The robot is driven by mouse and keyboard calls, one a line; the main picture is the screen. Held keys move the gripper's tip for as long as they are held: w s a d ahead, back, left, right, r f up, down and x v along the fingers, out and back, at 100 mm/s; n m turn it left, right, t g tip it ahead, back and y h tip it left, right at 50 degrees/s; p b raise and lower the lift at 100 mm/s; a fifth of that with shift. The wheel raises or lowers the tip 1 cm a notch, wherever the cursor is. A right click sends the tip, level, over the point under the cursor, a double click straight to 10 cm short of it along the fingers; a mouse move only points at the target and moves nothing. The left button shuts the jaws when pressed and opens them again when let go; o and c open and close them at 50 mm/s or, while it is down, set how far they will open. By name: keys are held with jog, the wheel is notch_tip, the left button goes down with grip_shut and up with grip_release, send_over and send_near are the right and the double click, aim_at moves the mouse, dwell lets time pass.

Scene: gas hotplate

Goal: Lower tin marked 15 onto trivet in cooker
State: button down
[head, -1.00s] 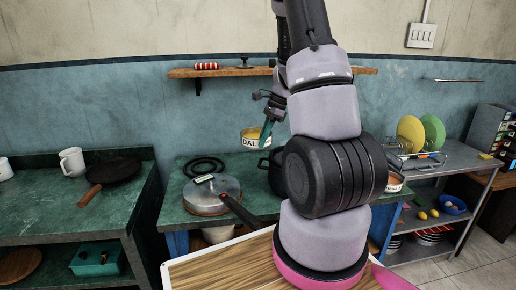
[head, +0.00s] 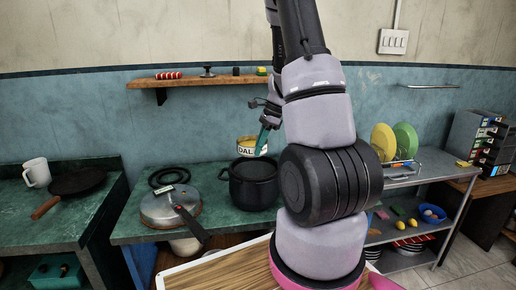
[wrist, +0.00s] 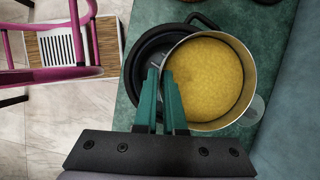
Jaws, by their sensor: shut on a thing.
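My gripper (wrist: 165,82) is shut on the rim of a round metal tin (wrist: 247,62) filled with yellow dal. In the head view the tin (head: 247,149) has a label reading DAL; I see no 15 on it. The tin is held upright above the black cooker (head: 253,193), which stands open on the green counter. In the wrist view the cooker (wrist: 135,72) shows to the left of and below the tin, so the two look partly offset.
A lid with a long dark handle (head: 160,212) lies on the counter left of the cooker. A black ring (head: 168,176) lies behind it. A wooden shelf (head: 190,86) is above the counter. A rack with plates (head: 404,165) is at the right.

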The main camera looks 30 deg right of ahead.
jog(key=shift+f, duration=0.15)
jog(key=shift+f, duration=7.45)
jog(key=shift+s+f, duration=0.2)
jog(key=shift+f, duration=0.35)
jog(key=shift+w+f, duration=0.1)
jog(key=shift+f, duration=0.15)
jog(key=c, duration=0.9)
grip_release()
jog(key=shift+d, duration=0.1)
jog(key=shift+r, duration=0.1)
